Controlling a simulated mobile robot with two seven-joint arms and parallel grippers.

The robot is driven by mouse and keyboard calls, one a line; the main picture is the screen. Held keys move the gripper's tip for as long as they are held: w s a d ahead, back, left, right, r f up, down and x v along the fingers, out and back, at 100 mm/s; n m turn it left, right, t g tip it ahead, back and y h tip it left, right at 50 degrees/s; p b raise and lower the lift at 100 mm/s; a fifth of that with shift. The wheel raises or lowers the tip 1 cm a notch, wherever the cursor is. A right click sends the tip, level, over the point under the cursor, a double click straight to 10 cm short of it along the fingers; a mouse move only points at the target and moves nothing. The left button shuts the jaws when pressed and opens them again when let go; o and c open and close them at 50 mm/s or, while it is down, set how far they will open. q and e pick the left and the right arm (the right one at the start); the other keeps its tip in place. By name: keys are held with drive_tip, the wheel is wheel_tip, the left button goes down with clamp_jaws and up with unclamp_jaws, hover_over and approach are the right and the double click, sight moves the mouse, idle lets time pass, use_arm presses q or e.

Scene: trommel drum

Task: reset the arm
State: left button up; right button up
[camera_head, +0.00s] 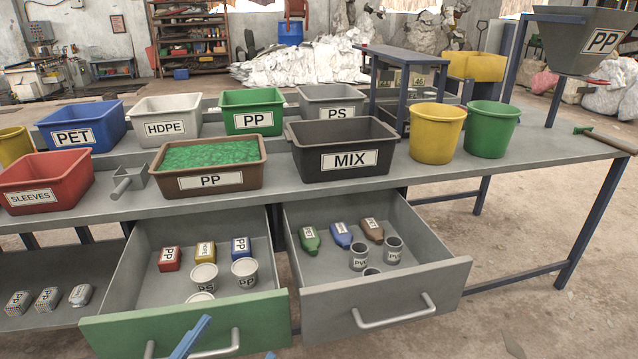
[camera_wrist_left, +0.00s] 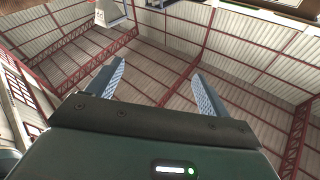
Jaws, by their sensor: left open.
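My left gripper (camera_head: 238,337) shows at the bottom edge of the head view, as a blue finger and the tip of a second one. It is in front of the green-fronted drawer (camera_head: 190,328). In the left wrist view the left gripper (camera_wrist_left: 157,71) has its two blue fingers wide apart with nothing between them. That view looks up at the roof. My right gripper is in neither view.
Two open drawers jut out under the bench; the grey drawer (camera_head: 385,318) holds bottles and cups. Labelled bins, including the black MIX bin (camera_head: 345,181), stand on the bench. A yellow bucket (camera_head: 436,134) and a green bucket (camera_head: 491,130) stand to the right.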

use_arm(q)
drive_tip(key=s+a+f+n+g+y+b, duration=0.1)
drive_tip(key=s+a+f+n+g+y, duration=0.15)
drive_tip(key=f, duration=0.35)
drive_tip(key=s+a+f+n+g+y+b, duration=0.1)
drive_tip(key=s+f+n+g+y, duration=0.15)
drive_tip(key=f, duration=0.35)
drive_tip(key=r+g+p, duration=0.1)
drive_tip(key=p, duration=0.5)
drive_tip(key=r+g+p, duration=0.1)
drive_tip(key=r+p, duration=0.1)
drive_tip(key=p, duration=0.4)
drive_tip(key=r+g+p, duration=0.1)
drive_tip(key=p, duration=0.6)
drive_tip(key=shift+w+d+r+y, duration=0.25)
drive_tip(key=shift+d+r+y, duration=0.1)
drive_tip(key=shift+d+y, duration=0.05)
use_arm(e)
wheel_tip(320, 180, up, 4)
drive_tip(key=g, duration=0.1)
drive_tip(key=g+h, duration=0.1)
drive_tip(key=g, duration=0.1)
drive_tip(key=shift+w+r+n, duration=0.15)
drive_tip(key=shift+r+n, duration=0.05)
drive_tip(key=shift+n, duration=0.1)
